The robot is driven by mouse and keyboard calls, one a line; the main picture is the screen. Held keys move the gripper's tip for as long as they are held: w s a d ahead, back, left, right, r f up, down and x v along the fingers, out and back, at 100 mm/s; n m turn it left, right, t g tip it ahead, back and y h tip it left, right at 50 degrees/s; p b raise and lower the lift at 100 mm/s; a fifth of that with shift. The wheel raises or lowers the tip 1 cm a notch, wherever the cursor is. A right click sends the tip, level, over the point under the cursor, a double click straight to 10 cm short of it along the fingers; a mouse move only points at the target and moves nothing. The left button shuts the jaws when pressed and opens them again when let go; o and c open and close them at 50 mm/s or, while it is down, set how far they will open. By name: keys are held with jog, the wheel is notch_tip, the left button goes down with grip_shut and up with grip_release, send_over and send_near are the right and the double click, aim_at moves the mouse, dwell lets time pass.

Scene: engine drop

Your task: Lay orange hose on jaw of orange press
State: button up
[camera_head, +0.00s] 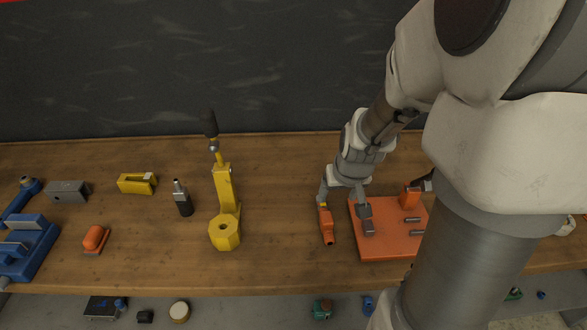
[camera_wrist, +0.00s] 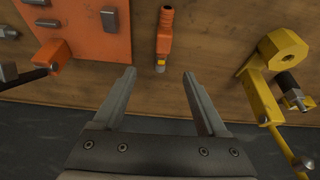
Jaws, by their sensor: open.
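The orange hose (camera_head: 327,226) is a short orange piece with a ribbed end and a yellow-and-grey end, lying on the bench just left of the orange press (camera_head: 385,245). In the wrist view the hose (camera_wrist: 165,42) lies beyond my fingertips, roughly in line with the gap. The press is an orange plate with an orange upright and grey metal blocks; it also shows in the wrist view (camera_wrist: 90,38), at upper left. My gripper (camera_head: 343,205) is open and empty, over the hose and the press's left edge. My arm hides the press's right side.
A yellow press (camera_head: 225,230) with a black-handled lever stands left of the hose. A black bottle-like part (camera_head: 183,199), a yellow block (camera_head: 137,184), a grey block (camera_head: 68,191), a small orange part (camera_head: 95,238) and a blue device (camera_head: 30,245) are farther left. Bare wood separates hose and yellow press.

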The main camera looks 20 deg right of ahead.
jog(key=b, duration=0.7)
send_near(326, 214)
jog(key=x, duration=0.5)
jog(key=shift+s+d, duration=0.15)
jog(key=shift+d, duration=0.15)
jog(key=b+x, duration=0.2)
jog(key=x, duration=0.1)
jog(key=b+x, duration=0.1)
jog(key=b, duration=0.1)
jog(key=shift+a+f, duration=0.2)
jog(key=shift+a, duration=0.1)
jog(key=shift+w+f+b, duration=0.35)
jog(key=shift+f+b, duration=0.05)
jog(key=shift+b, duration=0.05)
jog(key=shift+r, duration=0.1)
grip_shut()
